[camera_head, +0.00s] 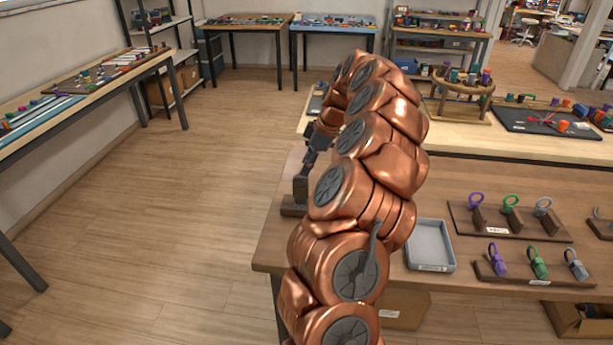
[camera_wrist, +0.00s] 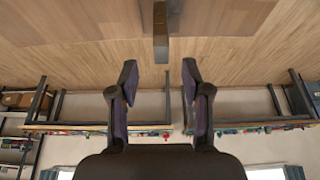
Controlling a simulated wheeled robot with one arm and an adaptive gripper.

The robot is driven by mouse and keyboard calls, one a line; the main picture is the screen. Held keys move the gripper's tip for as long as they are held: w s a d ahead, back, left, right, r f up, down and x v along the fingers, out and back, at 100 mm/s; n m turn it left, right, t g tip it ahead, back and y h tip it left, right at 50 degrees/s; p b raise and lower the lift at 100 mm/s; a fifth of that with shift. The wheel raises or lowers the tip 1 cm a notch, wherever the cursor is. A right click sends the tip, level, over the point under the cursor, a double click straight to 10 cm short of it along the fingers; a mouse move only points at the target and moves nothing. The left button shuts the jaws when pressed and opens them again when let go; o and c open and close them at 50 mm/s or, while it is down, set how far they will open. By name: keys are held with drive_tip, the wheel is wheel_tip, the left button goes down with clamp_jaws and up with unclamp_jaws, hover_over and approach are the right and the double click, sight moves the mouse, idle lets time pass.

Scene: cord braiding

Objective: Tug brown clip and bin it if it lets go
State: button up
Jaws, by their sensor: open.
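No brown clip can be made out in either view; my arm hides part of the bench in the head view. My gripper (camera_wrist: 160,75) is open and empty in the wrist view, its two dark fingers apart. A dark upright post (camera_wrist: 160,32) shows beyond and between the fingertips, apart from them. In the head view a small dark stand (camera_head: 294,208) sits at the bench's left end, partly behind my arm. A shallow grey bin (camera_head: 430,246) with a label lies on the bench right of my arm and looks empty.
The wooden bench (camera_head: 465,185) holds a back rack (camera_head: 510,222) and a front rack (camera_head: 535,274) with purple, green and grey-blue clips or rings. A dark mat (camera_head: 545,121) and round wooden stand (camera_head: 460,100) are behind. The floor (camera_head: 190,220) at left is clear.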

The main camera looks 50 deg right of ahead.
sight(298, 184)
drive_tip(key=shift+f+b, duration=0.15)
drive_tip(key=shift+b, duration=0.2)
drive_tip(key=shift+p+x, duration=0.95)
drive_tip(key=shift+x, duration=2.85)
clamp_jaws()
unclamp_jaws()
drive_tip(key=shift+b+v, duration=0.95)
drive_tip(key=shift+v, duration=3)
drive_tip(key=shift+a, duration=0.1)
